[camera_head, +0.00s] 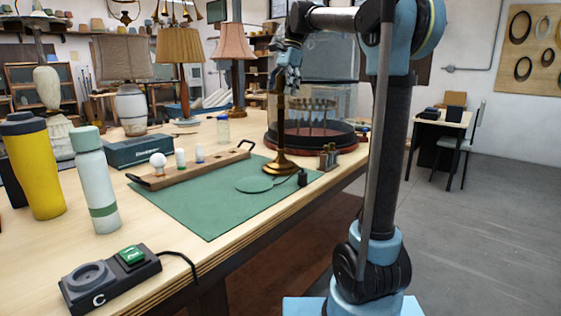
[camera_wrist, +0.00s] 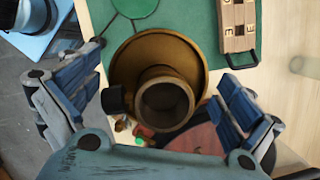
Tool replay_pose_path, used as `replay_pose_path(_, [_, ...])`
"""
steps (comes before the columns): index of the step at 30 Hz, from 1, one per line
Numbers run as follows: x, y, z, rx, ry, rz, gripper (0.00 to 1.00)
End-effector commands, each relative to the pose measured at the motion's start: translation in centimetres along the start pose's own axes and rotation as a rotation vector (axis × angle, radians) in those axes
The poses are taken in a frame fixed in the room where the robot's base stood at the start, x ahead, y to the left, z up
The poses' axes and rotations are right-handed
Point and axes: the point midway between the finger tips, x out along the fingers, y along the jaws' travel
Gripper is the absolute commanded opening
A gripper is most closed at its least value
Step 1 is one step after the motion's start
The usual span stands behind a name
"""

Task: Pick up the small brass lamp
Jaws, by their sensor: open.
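The small brass lamp (camera_head: 280,130) stands upright at the back right part of the green mat (camera_head: 208,213), a slim stem on a round foot. My gripper (camera_head: 288,72) is above it, pointing down at the top of the stem. In the wrist view the lamp (camera_wrist: 162,55) is seen from above, its round opening and wide foot between my two open fingers (camera_wrist: 160,103). Both blue-padded fingers stand apart from it, one on each side. A dark knob sticks out from the lamp's left side in that view.
A glass dome on a red-brown base (camera_head: 311,142) stands close behind the lamp. Small metal cylinders (camera_head: 328,157) stand to its right. A wooden bulb tray (camera_head: 195,167) lies on the mat to the left. Bottles (camera_head: 97,190) and a dark button box (camera_head: 110,279) are nearer the front.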

Motion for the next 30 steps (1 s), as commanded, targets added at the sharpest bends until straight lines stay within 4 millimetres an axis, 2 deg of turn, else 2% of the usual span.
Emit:
replay_pose_path(9, [0.6,-0.01,-0.01,0.0,0.0,0.0,0.99])
replay_pose_path(10, [0.6,-0.01,-0.01,0.0,0.0,0.0,0.97])
replay_pose_path(21, [0.6,-0.05,-0.03,0.0,0.0,-0.001,0.13])
replay_pose_path(22, [0.61,-0.05,-0.04,0.0,0.0,-0.001,0.09])
replay_pose_path(30, [0.44,-0.04,0.03,0.0,0.0,-0.001,0.08])
